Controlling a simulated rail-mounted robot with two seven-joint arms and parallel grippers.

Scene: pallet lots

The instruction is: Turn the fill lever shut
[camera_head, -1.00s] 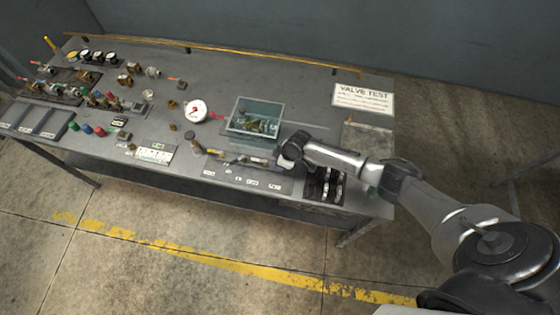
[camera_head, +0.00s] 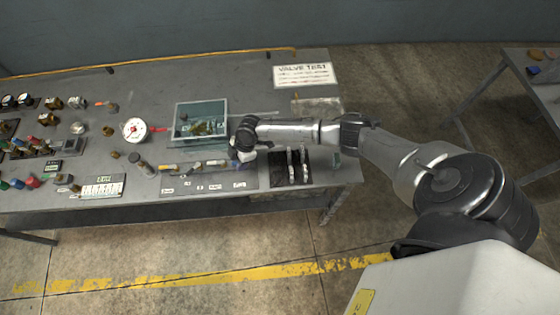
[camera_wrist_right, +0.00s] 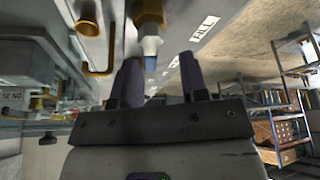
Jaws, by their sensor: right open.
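My right gripper (camera_head: 241,156) is over the right end of a row of valves and pipe fittings (camera_head: 195,165) on the bench, partly hidden by its own wrist. In the right wrist view the gripper (camera_wrist_right: 161,75) is open, its two dark fingers apart. A brass valve part (camera_wrist_right: 150,14) with a blue and white piece (camera_wrist_right: 150,47) below it shows between and just beyond the fingers. I cannot tell whether they touch it, nor make out the lever's angle. A label reading FILL (camera_wrist_right: 205,27) is beside it. My left gripper is out of view.
A round gauge (camera_head: 134,130) and a clear tank (camera_head: 201,106) stand behind the row. A dark block with upright pale parts (camera_head: 290,166) is close on the right. A VALVE TEST sign (camera_head: 305,76) lies at the back. Many fittings crowd the bench's left.

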